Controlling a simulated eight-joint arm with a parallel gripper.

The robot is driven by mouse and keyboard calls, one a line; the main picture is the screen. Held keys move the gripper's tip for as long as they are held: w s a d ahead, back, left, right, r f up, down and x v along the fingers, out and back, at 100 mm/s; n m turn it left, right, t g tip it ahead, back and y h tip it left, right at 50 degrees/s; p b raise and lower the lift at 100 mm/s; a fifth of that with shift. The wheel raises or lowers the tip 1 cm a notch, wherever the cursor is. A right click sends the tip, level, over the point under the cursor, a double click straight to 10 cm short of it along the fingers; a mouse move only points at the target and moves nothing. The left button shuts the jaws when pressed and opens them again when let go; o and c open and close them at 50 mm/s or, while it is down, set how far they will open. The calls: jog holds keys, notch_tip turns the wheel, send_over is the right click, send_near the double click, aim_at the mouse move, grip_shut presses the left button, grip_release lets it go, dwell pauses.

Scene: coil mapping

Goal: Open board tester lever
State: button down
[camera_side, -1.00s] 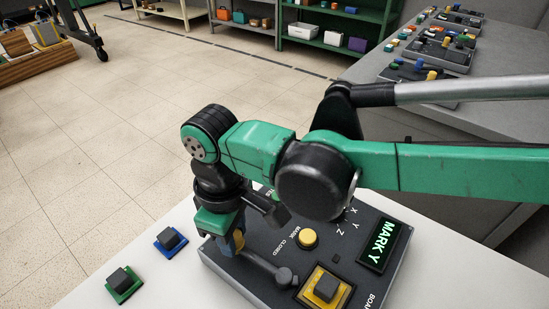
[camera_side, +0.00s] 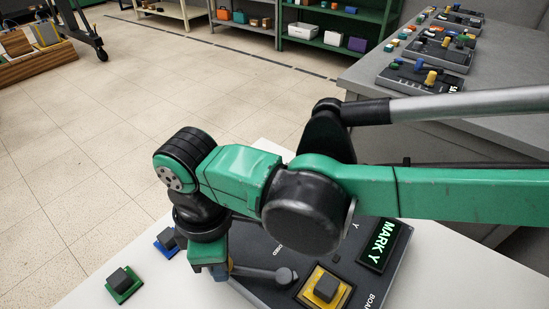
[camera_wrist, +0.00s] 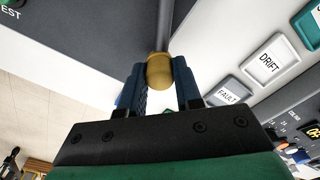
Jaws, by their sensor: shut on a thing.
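The board tester (camera_side: 262,289) is a dark grey box on a white table, with a lit screen (camera_side: 379,244) reading "MARK Y". Its lever (camera_side: 262,272) is a grey arm running left from a round pivot on the panel. My gripper (camera_side: 224,272) is at the lever's free end. In the wrist view, the blue fingers of my gripper (camera_wrist: 160,80) are shut around the lever's round yellow-brown knob (camera_wrist: 159,68), one on each side. The grey lever rod (camera_wrist: 164,28) runs up from the knob there. My arm hides the far part of the panel in the side view.
A black block on a yellow base (camera_side: 326,288) sits on the panel. A green-based block (camera_side: 124,284) and a blue-based block (camera_side: 169,242), partly hidden by my arm, are on the table at left. Wrist view shows keys marked DRIFT (camera_wrist: 267,63) and FAULT (camera_wrist: 229,93).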

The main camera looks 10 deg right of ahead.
jog(key=shift+s, duration=0.1)
jog(key=c, duration=0.6)
grip_release()
jog(key=shift+r, duration=2.85)
